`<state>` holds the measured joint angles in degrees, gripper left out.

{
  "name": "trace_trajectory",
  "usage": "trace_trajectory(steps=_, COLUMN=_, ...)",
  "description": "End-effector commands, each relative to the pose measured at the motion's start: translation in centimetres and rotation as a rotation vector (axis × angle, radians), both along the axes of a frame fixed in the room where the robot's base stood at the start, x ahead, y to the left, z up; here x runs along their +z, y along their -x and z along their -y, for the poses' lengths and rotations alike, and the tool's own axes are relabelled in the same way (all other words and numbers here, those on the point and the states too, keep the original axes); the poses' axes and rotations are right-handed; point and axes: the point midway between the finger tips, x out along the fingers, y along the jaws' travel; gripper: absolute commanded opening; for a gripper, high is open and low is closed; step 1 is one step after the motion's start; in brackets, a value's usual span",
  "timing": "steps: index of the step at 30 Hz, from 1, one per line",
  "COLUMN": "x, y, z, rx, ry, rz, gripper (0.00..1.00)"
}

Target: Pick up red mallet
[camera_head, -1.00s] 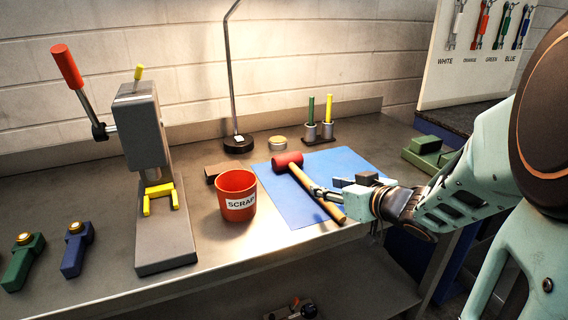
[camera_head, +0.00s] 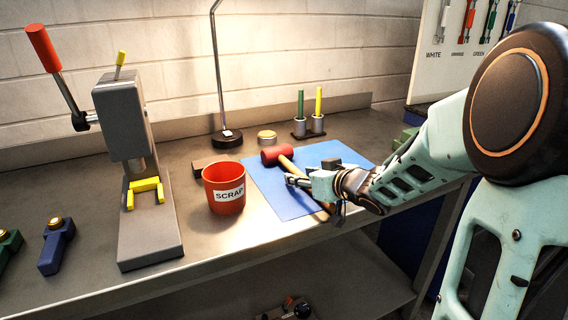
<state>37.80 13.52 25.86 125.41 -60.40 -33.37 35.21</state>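The red mallet (camera_head: 277,155) lies on the blue mat (camera_head: 271,199), with its red head toward the back left. Its wooden handle runs toward the front right and is partly hidden by my gripper (camera_head: 310,172). My gripper comes in from the right, low over the handle, with its fingers spread apart and pointing left. One finger is near the handle on the front left side and the other is farther back. I cannot tell whether either finger touches the handle.
A red SCRAP bin (camera_head: 223,188) stands left of the mat. A grey press (camera_head: 136,175) with a red lever is farther left. A lamp base (camera_head: 227,139) and green and yellow pegs (camera_head: 309,122) stand behind. The bench's front edge (camera_head: 240,243) is close by.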

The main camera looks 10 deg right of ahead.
Motion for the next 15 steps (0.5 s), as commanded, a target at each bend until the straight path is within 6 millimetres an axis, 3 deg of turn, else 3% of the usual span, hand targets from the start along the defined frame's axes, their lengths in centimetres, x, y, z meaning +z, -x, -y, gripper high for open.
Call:
trace_trajectory(steps=2, x=0.01, y=0.02, z=0.01, rx=0.000, ry=0.000, rz=0.000, gripper=0.31)
trace_trajectory(steps=10, x=0.00, y=0.03, z=0.01, rx=0.000, ry=0.000, rz=0.000, gripper=0.02)
trace_trajectory(steps=15, x=0.01, y=0.04, z=0.02, rx=0.000, ry=0.000, rz=0.000, gripper=0.00)
